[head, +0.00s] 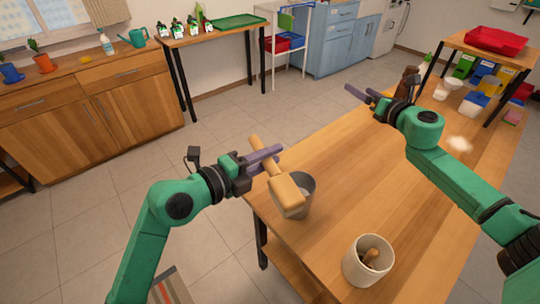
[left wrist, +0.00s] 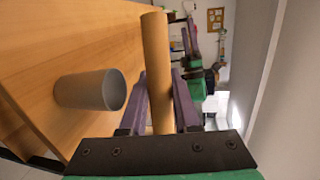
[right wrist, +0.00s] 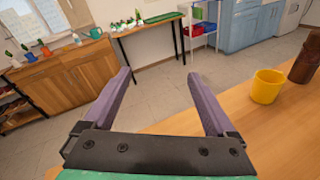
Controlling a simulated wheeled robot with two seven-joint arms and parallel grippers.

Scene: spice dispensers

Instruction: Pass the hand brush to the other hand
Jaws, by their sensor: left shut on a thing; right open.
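The hand brush (head: 286,190) has a pale wooden handle and a thick block-like end. My left gripper (head: 272,158) is shut on the brush's handle and holds it in the air at the table's near left edge. The block end hangs in front of a grey cup. In the left wrist view the wooden handle (left wrist: 157,70) stands between the two purple fingers. My right gripper (head: 359,92) is open and empty over the table's far left edge, well apart from the brush. Its spread fingers show in the right wrist view (right wrist: 158,75) with nothing between them.
The grey cup (head: 305,198) and a cream pot (head: 358,270) with a brown item inside stand on the wooden table (head: 350,190). A yellow cup (right wrist: 267,88) and a brown bottle (right wrist: 305,62) stand near my right gripper. The middle of the table is mostly clear.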

